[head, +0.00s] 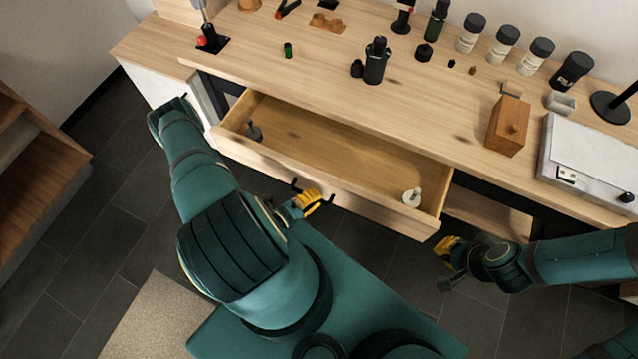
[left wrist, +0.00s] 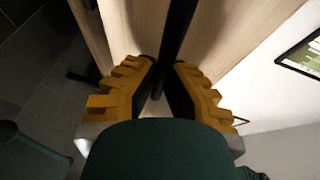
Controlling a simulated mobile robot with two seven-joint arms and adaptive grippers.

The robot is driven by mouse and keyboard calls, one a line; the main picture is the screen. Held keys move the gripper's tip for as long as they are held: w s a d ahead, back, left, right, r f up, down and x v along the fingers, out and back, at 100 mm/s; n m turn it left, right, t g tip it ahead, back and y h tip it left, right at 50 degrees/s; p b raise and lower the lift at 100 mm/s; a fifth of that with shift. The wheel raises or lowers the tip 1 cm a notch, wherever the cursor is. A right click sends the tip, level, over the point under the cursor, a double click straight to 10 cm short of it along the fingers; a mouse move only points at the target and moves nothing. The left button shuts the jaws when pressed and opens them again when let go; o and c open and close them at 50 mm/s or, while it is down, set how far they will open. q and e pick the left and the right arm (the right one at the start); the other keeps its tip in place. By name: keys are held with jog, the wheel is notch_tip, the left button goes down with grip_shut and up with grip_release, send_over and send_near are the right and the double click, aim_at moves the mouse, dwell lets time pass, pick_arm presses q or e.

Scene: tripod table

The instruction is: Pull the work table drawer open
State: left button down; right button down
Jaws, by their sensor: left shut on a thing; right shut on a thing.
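The work table (head: 300,83) has a light wood top. Its wide wooden drawer (head: 340,146) stands pulled out, with its inside in view. A black bar handle (head: 331,199) is on the drawer front; it also shows in the left wrist view (left wrist: 178,35). My left gripper (head: 311,200) is at the handle, its yellow fingers shut on the bar in the left wrist view (left wrist: 164,82). My right gripper (head: 447,248) is in front of the drawer's right end, apart from it. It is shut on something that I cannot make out.
A dark small item (head: 254,131) and a pale one (head: 411,197) lie in the drawer. Black binoculars (head: 375,60), a wooden box (head: 508,126) and several jars stand on the table. A wooden shelf unit (head: 35,165) is at left. Dark floor shows below.

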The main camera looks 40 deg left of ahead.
pick_arm(q)
jog(key=shift+s+d, duration=0.15)
jog(key=shift+s, duration=0.15)
jog(key=c, duration=1)
grip_release()
jog(key=v, duration=1.2)
